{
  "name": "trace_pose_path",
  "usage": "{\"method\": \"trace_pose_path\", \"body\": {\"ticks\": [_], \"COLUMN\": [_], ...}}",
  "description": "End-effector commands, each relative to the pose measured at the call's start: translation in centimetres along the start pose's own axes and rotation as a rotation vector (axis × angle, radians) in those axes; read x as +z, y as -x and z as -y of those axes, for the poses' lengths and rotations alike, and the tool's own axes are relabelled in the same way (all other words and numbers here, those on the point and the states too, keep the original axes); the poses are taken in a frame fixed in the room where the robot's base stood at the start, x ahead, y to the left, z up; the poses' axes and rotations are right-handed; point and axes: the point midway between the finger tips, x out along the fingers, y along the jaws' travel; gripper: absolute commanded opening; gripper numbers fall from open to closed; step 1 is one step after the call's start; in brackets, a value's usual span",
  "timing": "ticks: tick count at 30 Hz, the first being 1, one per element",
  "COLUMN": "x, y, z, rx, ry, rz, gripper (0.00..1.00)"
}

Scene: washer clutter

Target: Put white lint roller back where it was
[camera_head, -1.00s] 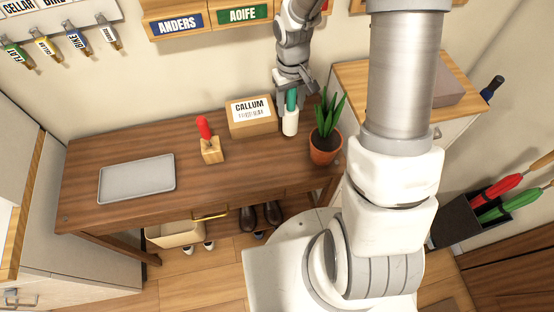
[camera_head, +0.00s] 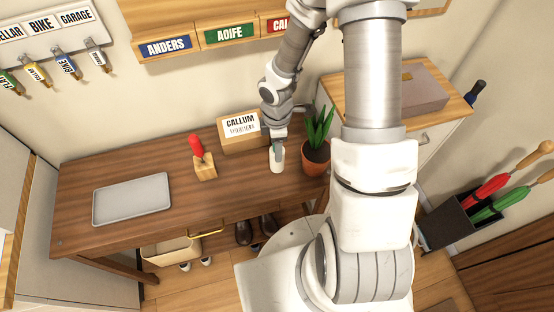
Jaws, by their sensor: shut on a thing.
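The white lint roller (camera_head: 277,160) is upright at the right part of the wooden table, between the CALLUM box and the potted plant. A little of its green handle shows under my gripper. My gripper (camera_head: 277,143) points down from above and is shut on the lint roller by its handle end. The fingers hide most of the handle. I cannot tell whether the roller's lower end touches the tabletop.
The CALLUM box (camera_head: 238,142) is close behind left and the potted plant (camera_head: 316,155) close on the right. A red-handled tool in a wooden block (camera_head: 205,168) and a grey tray (camera_head: 132,199) stand farther left. The tabletop's front middle (camera_head: 225,194) is clear.

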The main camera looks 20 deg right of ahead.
Motion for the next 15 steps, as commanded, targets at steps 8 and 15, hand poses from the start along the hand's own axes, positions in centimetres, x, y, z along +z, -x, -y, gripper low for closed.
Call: {"method": "trace_pose_path", "body": {"ticks": [8,15], "x": [0.0,0.0], "y": [-2.6,-4.9], "z": [0.1,0.0], "rx": [-0.002,0.001], "ry": [0.000,-0.003], "rz": [0.001,0.000], "gripper": [0.00,0.00]}}
